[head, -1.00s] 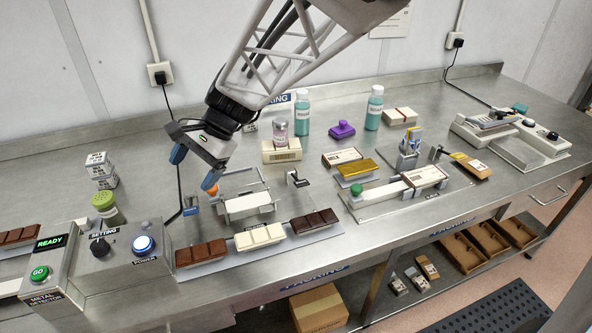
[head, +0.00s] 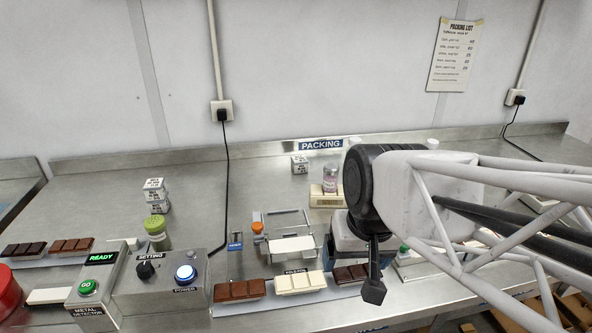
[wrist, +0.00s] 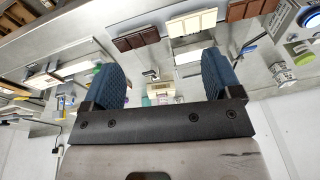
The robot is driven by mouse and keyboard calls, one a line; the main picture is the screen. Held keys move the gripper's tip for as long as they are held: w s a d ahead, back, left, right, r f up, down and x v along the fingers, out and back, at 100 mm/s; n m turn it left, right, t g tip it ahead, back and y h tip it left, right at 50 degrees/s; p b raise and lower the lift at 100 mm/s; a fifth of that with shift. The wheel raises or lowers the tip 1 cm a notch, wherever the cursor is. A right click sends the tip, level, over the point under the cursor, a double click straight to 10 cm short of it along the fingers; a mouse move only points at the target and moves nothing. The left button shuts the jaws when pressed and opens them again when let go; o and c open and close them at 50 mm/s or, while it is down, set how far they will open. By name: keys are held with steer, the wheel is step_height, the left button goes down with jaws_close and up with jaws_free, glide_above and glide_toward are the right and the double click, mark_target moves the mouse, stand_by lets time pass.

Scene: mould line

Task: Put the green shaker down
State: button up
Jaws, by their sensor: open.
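The green shaker (head: 157,232), with a pale green lid and darker green body, stands on the steel bench behind the metal detector's control box at the left of the head view. Its lower part is partly hidden by the box. My gripper (wrist: 165,82) is open, with nothing between its two blue pads in the wrist view. In the head view my gripper (head: 372,286) is seen from the side over the front of the bench, well to the right of the shaker and apart from it.
The metal detector control box (head: 160,285) stands left, with white stacked blocks (head: 155,195) behind the shaker. Chocolate bars (head: 300,282) lie along the front. A framed fixture (head: 290,240) with an orange knob is in the middle. Bare bench lies at the back left (head: 90,195).

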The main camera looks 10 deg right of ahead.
steer(key=shift+s+d+f+n+h, duration=0.1)
steer(key=shift+s+d+n+h, duration=0.3)
steer(key=shift+s+d, duration=0.5)
steer(key=shift+s+a, duration=0.1)
stand_by(0.8)
